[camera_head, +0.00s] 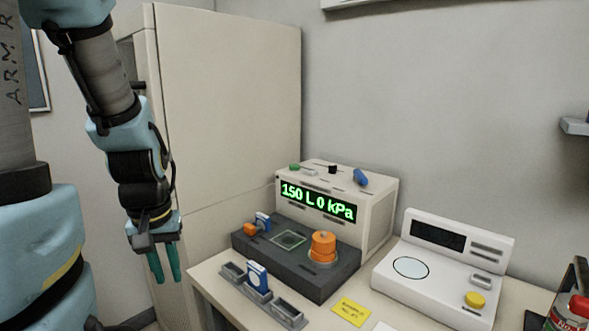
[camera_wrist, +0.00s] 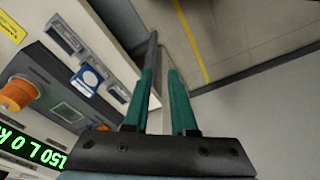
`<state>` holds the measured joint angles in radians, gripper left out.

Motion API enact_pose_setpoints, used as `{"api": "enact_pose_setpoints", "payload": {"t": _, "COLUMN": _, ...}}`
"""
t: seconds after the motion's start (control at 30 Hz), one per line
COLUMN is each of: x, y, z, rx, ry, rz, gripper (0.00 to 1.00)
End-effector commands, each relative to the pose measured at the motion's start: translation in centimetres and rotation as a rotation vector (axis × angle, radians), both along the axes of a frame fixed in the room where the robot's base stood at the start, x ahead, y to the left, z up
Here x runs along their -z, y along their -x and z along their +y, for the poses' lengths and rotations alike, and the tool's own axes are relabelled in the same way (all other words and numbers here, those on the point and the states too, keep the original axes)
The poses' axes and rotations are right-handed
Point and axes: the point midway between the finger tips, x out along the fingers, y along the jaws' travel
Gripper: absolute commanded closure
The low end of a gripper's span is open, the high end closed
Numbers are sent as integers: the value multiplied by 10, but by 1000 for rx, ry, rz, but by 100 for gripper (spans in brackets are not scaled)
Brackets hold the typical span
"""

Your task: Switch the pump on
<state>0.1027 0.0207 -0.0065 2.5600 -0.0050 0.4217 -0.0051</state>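A beige instrument box (camera_head: 377,212) stands on the bench in the head view. Its lit green display (camera_head: 318,201) reads "150 L 0 kPa". On its top are a green button (camera_head: 295,167), a black knob (camera_head: 332,168) and a blue lever-like part (camera_head: 360,178); no label shows which one works the pump. A dark base (camera_head: 300,277) in front carries an orange knob (camera_head: 323,246). My gripper (camera_head: 164,266) hangs left of the bench, fingers pointing down, apart from everything. In the wrist view its green fingers (camera_wrist: 163,75) are apart with nothing between them.
A grey slotted tray (camera_head: 288,308) holds a blue-and-white piece (camera_head: 257,277). Right of it are a yellow note (camera_head: 351,312) and a white device (camera_head: 435,283) with a yellow button (camera_head: 475,299). A tall beige cabinet (camera_head: 230,110) stands behind. A red can (camera_head: 575,312) is at the right edge.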

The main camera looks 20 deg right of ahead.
Motion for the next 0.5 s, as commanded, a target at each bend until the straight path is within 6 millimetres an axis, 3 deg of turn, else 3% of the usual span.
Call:
{"api": "enact_pose_setpoints", "payload": {"t": 0.2, "x": 0, "y": 0, "z": 0, "rx": 0, "ry": 0, "rz": 0, "gripper": 100}}
{"api": "enact_pose_setpoints", "payload": {"t": 0.5, "x": 0, "y": 0, "z": 0, "rx": 0, "ry": 0, "rz": 0, "gripper": 100}}
